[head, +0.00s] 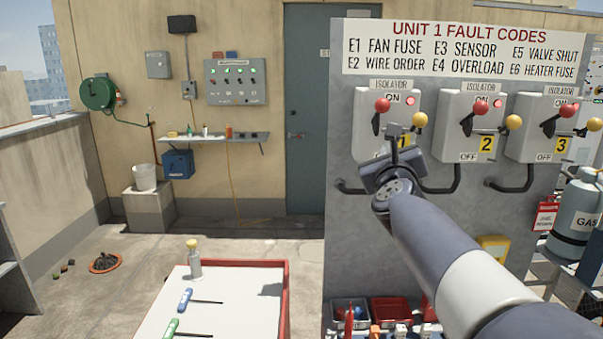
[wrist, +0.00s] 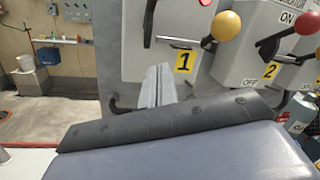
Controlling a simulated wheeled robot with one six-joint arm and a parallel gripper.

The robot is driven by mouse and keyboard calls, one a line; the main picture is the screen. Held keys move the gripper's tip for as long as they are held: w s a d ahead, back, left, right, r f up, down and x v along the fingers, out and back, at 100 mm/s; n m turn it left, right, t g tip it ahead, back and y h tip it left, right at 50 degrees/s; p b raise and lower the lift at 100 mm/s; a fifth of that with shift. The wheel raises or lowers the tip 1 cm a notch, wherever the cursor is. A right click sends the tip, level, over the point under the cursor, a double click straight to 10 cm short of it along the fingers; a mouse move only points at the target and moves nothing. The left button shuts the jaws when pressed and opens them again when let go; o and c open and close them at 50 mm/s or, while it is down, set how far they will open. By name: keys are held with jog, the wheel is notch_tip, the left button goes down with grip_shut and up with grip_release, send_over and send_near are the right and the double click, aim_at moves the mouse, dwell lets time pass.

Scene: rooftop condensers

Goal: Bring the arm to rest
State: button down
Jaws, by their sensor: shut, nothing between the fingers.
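My gripper shows in the wrist view (wrist: 158,72) as two pale fingers side by side, shut and empty. They point at the lower part of the isolator 1 box, left of its yellow number plate. In the head view my arm (head: 440,240) reaches up from the lower right, and its wrist covers the lower part of isolator 1 (head: 365,140). The fingers are mostly hidden there. I cannot tell whether they touch the box. Isolator 1's red-knobbed lever (head: 383,105) is up, beside ON.
Isolator 2 (head: 460,140) and isolator 3 (head: 530,140) are right of my wrist, with protruding levers and yellow knobs. A gas cylinder (head: 580,215) stands at the right. A white-topped table (head: 230,300) holds a bottle and screwdrivers. The floor at left is largely open.

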jog(key=w+f+t+b, duration=0.1)
jog(key=b, duration=0.2)
jog(key=w+f+t+h+b, duration=0.1)
jog(key=t+b, duration=0.1)
jog(key=b, duration=0.1)
jog(key=w+f+m+t+b, duration=0.1)
jog(key=f+t+b, duration=0.1)
jog(key=b, duration=0.1)
jog(key=shift+f+h, duration=0.1)
jog(key=shift+h, duration=0.3)
dwell(0.5)
